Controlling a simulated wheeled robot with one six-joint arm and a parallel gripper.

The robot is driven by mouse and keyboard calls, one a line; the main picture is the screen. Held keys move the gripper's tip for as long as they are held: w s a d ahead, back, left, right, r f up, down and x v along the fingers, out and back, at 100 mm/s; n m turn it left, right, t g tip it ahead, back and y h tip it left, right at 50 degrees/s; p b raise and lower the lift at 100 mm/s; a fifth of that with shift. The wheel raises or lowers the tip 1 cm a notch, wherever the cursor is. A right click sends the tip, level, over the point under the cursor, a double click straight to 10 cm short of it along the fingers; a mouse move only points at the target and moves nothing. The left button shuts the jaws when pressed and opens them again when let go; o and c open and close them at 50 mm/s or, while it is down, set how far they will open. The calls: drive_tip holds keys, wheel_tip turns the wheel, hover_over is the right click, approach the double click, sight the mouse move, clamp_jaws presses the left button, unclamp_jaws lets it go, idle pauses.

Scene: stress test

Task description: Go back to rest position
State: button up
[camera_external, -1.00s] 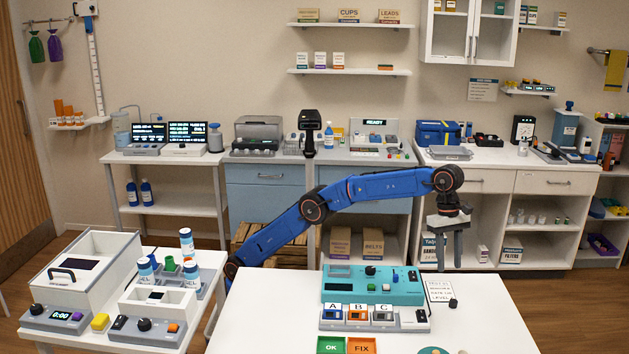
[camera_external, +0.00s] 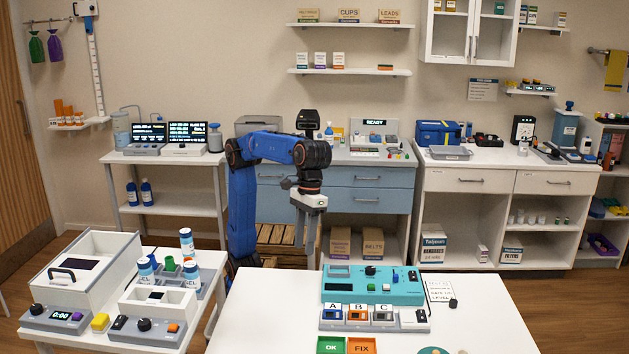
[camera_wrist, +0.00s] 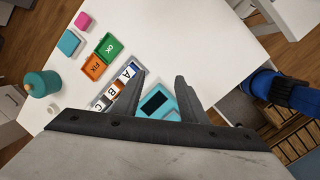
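My gripper (camera_external: 309,232) hangs pointing down just behind the far edge of the white table, left of the teal device, in the external view. My blue arm is folded, its elbow raised and its forearm level. In the wrist view my gripper's two fingers (camera_wrist: 162,88) stand apart with nothing held between them. The teal device (camera_external: 371,284) lies on the table and shows partly between the fingers in the wrist view (camera_wrist: 157,104).
The white table (camera_external: 480,320) bears a block row labelled A, B, C (camera_external: 372,316), a green OK tray (camera_external: 330,345) and an orange FIX tray (camera_external: 362,346). A side table with white boxes (camera_external: 95,262) stands left. A blue-drawer counter (camera_external: 368,178) stands behind my arm.

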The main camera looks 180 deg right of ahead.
drive_tip(key=s+d+f+m, duration=0.1)
drive_tip(key=s+d+m, duration=0.25)
drive_tip(key=d, duration=0.55)
drive_tip(key=s+d+f+m, duration=0.25)
drive_tip(key=s+d, duration=0.25)
drive_tip(key=d, duration=0.3)
drive_tip(key=s+d+f+m+g, duration=0.1)
drive_tip(key=s+d+f+m, duration=0.7)
drive_tip(key=s+d, duration=0.6)
drive_tip(key=s+d+f+m+t, duration=0.1)
drive_tip(key=s+f+m, duration=0.2)
drive_tip(key=f+m, duration=0.2)
drive_tip(key=s+d+f+m+t, duration=0.1)
drive_tip(key=s+f+m+t, duration=0.1)
drive_tip(key=f+m, duration=0.4)
wheel_tip(320, 180, down, 6)
drive_tip(key=shift+s+r+y, duration=0.2)
drive_tip(key=shift+s+y, duration=0.2)
drive_tip(key=shift+s, duration=0.2)
